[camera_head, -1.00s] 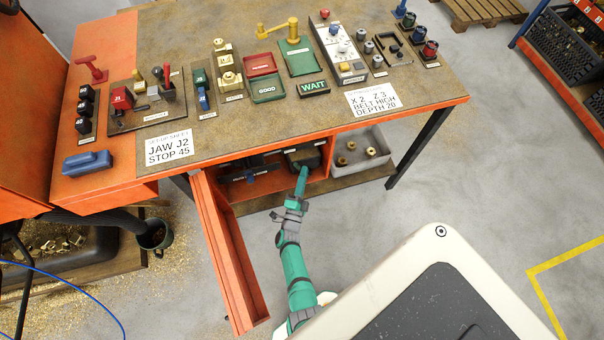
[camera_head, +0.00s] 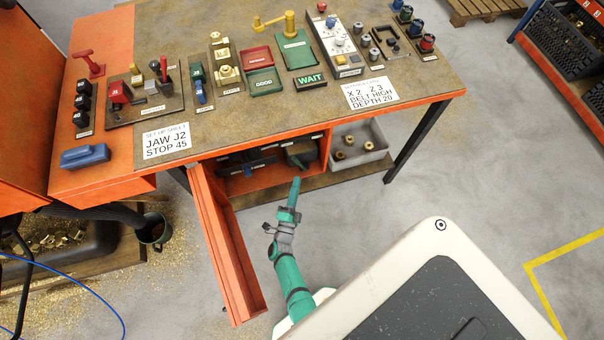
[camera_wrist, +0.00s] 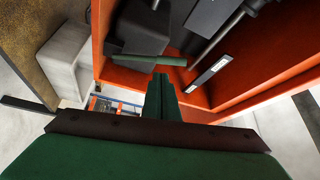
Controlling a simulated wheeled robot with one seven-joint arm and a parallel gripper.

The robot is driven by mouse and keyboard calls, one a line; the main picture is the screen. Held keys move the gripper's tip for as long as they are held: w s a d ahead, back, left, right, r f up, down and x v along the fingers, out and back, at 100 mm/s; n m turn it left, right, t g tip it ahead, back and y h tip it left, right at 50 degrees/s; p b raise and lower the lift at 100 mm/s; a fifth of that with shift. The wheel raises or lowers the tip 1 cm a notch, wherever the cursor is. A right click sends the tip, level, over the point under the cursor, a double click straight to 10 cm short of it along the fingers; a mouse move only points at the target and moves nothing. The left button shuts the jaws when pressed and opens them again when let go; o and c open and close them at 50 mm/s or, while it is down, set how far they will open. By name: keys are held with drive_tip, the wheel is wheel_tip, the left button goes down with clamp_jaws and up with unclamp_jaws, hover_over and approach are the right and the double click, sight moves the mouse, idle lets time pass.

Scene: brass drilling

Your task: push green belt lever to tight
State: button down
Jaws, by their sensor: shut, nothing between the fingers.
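The green belt lever (camera_wrist: 148,60) shows in the wrist view as a green bar inside the orange cabinet, below a dark block. In the head view the lever (camera_head: 298,161) is a small green piece in the open compartment under the bench. My gripper (camera_head: 296,180) is in front of the compartment opening, its green fingers pointing toward it. In the wrist view the fingertips (camera_wrist: 160,78) are shut together and empty, close to the lever bar. I cannot tell whether they touch it.
The orange cabinet door (camera_head: 225,245) hangs open to the left of my arm. A grey bin (camera_head: 360,148) with brass parts stands right of the compartment. The bench top (camera_head: 215,130) is above. A lit WAIT sign (camera_head: 310,80) stands on it.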

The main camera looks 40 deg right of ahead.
drive_tip(key=v, duration=0.3)
drive_tip(key=shift+s, duration=0.25)
drive_tip(key=shift+d, duration=0.1)
